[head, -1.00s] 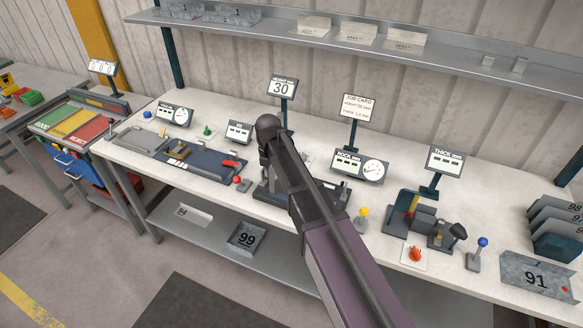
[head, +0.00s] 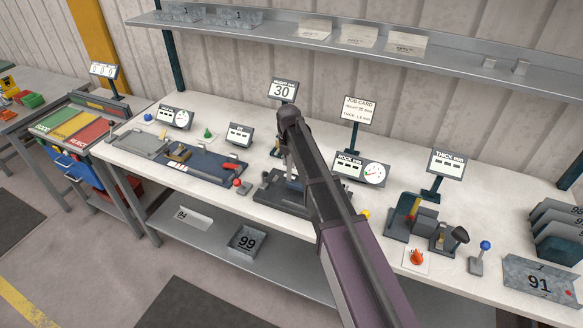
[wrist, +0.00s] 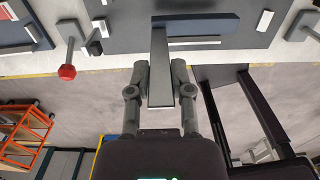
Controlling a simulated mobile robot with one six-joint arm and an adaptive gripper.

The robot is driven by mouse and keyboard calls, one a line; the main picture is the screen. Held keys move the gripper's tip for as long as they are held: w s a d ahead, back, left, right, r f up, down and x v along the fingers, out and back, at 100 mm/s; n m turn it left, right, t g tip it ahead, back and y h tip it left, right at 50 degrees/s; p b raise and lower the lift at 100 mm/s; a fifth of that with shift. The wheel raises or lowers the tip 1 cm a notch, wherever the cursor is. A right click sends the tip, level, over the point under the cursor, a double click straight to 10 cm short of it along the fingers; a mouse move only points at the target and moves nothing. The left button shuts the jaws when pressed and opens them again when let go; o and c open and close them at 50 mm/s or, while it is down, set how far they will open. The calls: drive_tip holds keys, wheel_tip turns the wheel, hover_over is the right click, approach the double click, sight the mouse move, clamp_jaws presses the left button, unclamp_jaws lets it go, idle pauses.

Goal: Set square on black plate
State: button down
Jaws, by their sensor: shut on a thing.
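The set square shows in the wrist view as a grey bar (wrist: 160,88) with a dark blue bar (wrist: 205,22) across its far end. My gripper (wrist: 160,68) is shut on the grey bar. The black plate (wrist: 115,35) lies beyond and below the square in the wrist view; I cannot tell if they touch. In the head view the black plate (head: 268,190) sits near the bench's front edge, partly hidden by my arm. My gripper (head: 290,165) hangs over it there, mostly hidden behind my arm.
A red-knobbed lever (head: 238,184) stands left of the plate, also in the wrist view (wrist: 67,72). A dial readout (head: 360,170) stands behind right. A dark blue fixture (head: 205,168) lies left, and a thickness gauge (head: 410,215) right. Bare bench separates them.

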drive_tip(key=shift+w, duration=0.1)
drive_tip(key=shift+w+d+f+b, duration=0.15)
drive_tip(key=shift+w+f+b, duration=0.1)
drive_tip(key=shift+f+b, duration=0.7)
drive_tip(key=shift+w+d+f+b, duration=0.15)
drive_tip(key=shift+w+f+b, duration=0.05)
drive_tip(key=shift+f+b, duration=0.7)
drive_tip(key=shift+f, duration=0.1)
drive_tip(key=c, duration=0.5)
unclamp_jaws()
drive_tip(key=shift+c, duration=0.2)
drive_tip(key=shift+r, duration=0.25)
wheel_tip(320, 180, up, 12)
drive_tip(key=p, duration=1.2)
drive_tip(key=shift+f, duration=0.1)
